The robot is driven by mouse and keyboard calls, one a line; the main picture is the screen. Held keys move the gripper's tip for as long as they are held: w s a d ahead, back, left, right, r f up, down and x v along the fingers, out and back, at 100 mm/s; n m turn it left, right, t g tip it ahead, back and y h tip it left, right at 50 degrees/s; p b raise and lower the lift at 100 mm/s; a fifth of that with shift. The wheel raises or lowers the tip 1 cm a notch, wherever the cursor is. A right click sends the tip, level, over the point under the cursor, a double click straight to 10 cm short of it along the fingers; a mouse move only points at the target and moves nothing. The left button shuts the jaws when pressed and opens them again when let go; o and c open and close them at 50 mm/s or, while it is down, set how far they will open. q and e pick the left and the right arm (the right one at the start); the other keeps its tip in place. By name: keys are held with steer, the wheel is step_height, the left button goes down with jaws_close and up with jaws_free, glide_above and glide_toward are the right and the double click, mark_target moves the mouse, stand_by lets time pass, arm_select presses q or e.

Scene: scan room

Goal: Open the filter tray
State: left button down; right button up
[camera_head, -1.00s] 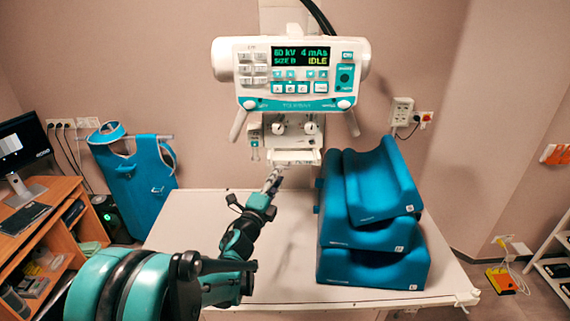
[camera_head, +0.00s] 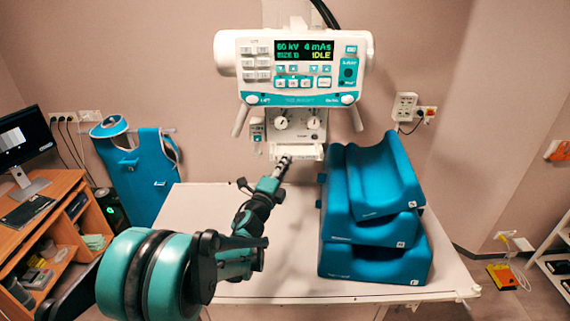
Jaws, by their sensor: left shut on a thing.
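The filter tray (camera_head: 303,152) is a pale, narrow piece at the bottom of the collimator (camera_head: 300,127), under the white X-ray head (camera_head: 293,70) with its lit display. My left gripper (camera_head: 283,163) is at the lower left front of the tray, shut on its front edge as far as I can see. The fingertips are small here, and the exact contact is hard to make out. My left arm reaches in from the lower left over the table. My right gripper is not in view.
Blue foam positioning cushions (camera_head: 372,255) are stacked on the right of the white table (camera_head: 290,287), close beside the arm. A blue apron (camera_head: 140,180) hangs at the left, by a wooden desk (camera_head: 40,225). The table's left part is clear.

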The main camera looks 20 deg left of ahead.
arm_select(q)
steer(key=shift+r, duration=0.15)
steer(key=s+d, duration=0.2)
steer(key=s, duration=0.6)
steer(key=s+d, duration=0.3)
steer(key=s, duration=0.6)
steer(key=c, duration=1.6)
jaws_free()
steer(key=shift+s+r, duration=0.1)
steer(key=shift+c, duration=0.2)
steer(key=s+f, duration=0.1)
steer(key=s, duration=0.7)
steer(key=shift+a+b, duration=0.3)
steer(key=shift+a, duration=0.05)
